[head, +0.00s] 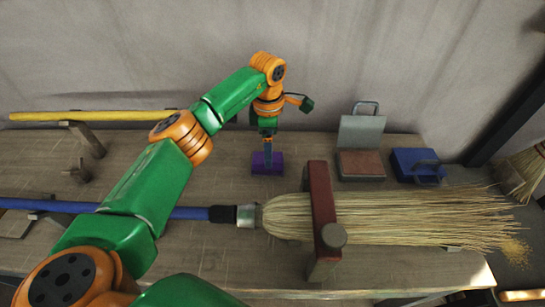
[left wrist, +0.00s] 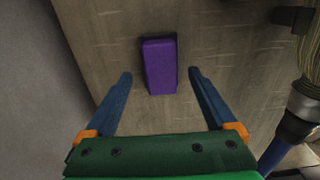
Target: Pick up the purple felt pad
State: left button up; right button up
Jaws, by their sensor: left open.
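The purple felt pad (head: 274,163) is a small block lying on the wooden bench near its back edge. In the left wrist view the pad (left wrist: 159,66) lies ahead of the fingertips, roughly centred between their lines. My left gripper (head: 267,150) points down at the pad in the head view, and its fingers hide part of it. In the left wrist view the left gripper (left wrist: 160,76) is open, with one blue finger on each side and nothing held. I cannot tell the exact height above the pad. My right gripper is not in view.
A broom with straw bristles (head: 420,218) and a blue handle (head: 190,212) lies along the bench (head: 220,265), under a red clamp bar (head: 322,205). A grey-lidded box (head: 361,135) and a blue container (head: 417,163) stand back right. A yellow pole (head: 90,116) is back left.

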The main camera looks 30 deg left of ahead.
pick_arm(q)
jog(key=f, duration=0.4)
jog(key=shift+s+a+p, duration=0.2)
jog(key=shift+s+p, duration=0.1)
jog(key=shift+p, duration=0.1)
jog(key=shift+w+f, duration=0.25)
jog(key=shift+f, duration=0.05)
jog(key=shift+s+r, duration=0.15)
jog(key=c, duration=0.9)
jog(key=shift+c, duration=1.3)
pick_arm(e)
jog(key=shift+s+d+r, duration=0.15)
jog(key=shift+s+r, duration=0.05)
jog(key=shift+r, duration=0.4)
